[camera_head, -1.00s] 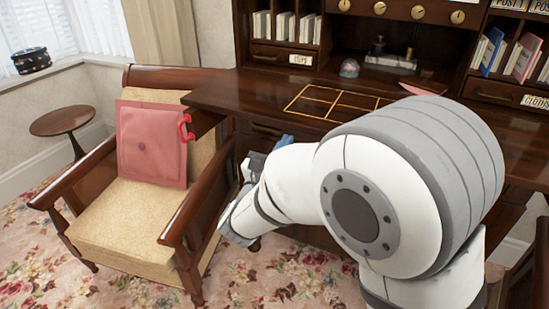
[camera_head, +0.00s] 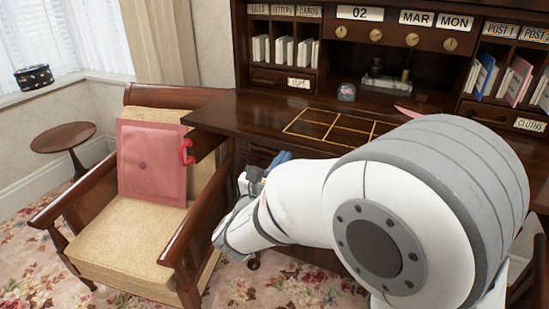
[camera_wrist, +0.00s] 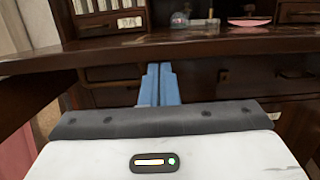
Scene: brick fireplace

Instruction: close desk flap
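The desk flap (camera_head: 262,121) is a dark wooden leaf with gold grid lines, lowered flat in front of the desk's shelves. Its front edge (camera_wrist: 215,43) crosses the upper part of the wrist view. A red handle (camera_head: 187,152) shows at its left end, by the armchair; I cannot tell exactly what it is fixed to. My gripper (camera_head: 281,158) is at the flap's front edge, partly hidden by my arm. In the wrist view its two blue fingers (camera_wrist: 158,70) lie together with nothing between them, tips just below the flap edge, apparently not touching it.
The armchair (camera_head: 130,235) with a pink cushion (camera_head: 150,160) stands close to the flap's left end. A pink item (camera_head: 408,112) and a small glass dome (camera_head: 346,92) sit at the back of the desk. Drawers (camera_wrist: 112,72) are below the flap.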

